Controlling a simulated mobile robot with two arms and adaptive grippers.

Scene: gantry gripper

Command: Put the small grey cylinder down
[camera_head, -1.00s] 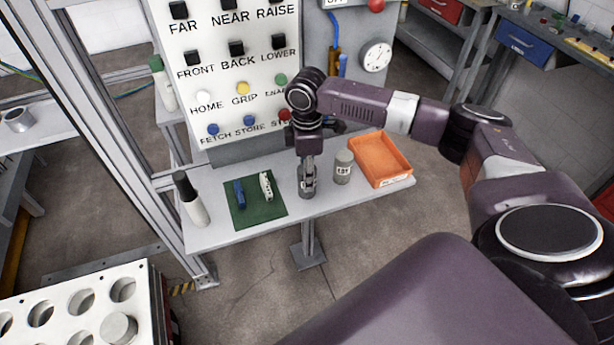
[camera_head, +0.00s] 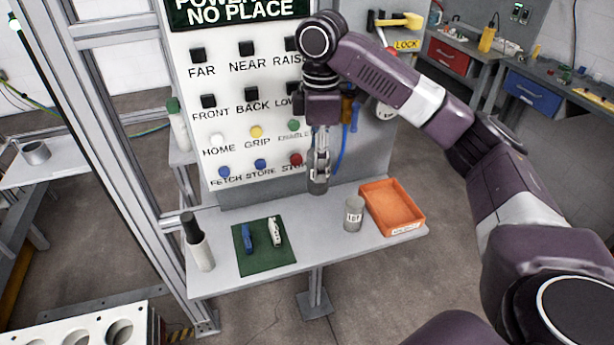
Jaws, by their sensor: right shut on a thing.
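My right gripper (camera_head: 319,168) points down in front of the control panel, above the grey shelf (camera_head: 325,222). It is shut on a small grey cylinder (camera_head: 317,185), which hangs upright at the fingertips, apart from the shelf top. The fingers hide part of it. A second grey cylinder with a white label (camera_head: 353,213) stands upright on the shelf, to the right of and below the gripper, beside the orange tray. My left gripper is not in view.
An orange tray (camera_head: 408,221) sits at the shelf's right end. A green mat (camera_head: 248,264) holds a blue and a white piece. A dark-topped white bottle (camera_head: 199,246) stands at left. The panel (camera_head: 232,115) with buttons rises behind. Shelf room is clear between mat and labelled cylinder.

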